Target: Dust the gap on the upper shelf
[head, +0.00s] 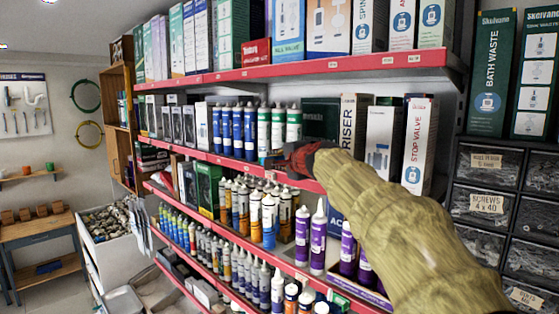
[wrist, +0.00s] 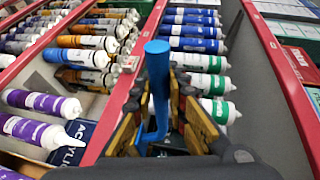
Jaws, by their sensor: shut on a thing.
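My gripper (head: 303,160) is in front of the red-edged middle shelf (head: 222,160) in the head view, at the end of my sleeved arm. In the wrist view my gripper (wrist: 166,92) is shut on a blue tool (wrist: 157,75) with a thin handle and a thicker blue end. I cannot tell whether this is the duster, and no bristles show. Blue tubes (head: 238,130) and green-and-white tubes (head: 277,128) stand on that shelf, left of the gripper. The top shelf (head: 330,66) carries boxes. I cannot make out a clear gap; my gripper and arm hide part of the middle shelf.
Boxes, including a stop valve box (head: 419,145), stand close on the right of the middle shelf. Purple tubes (head: 318,237) stand on the shelf below. Drawers (head: 487,165) are at far right. The floor at left (head: 60,290) has some free room.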

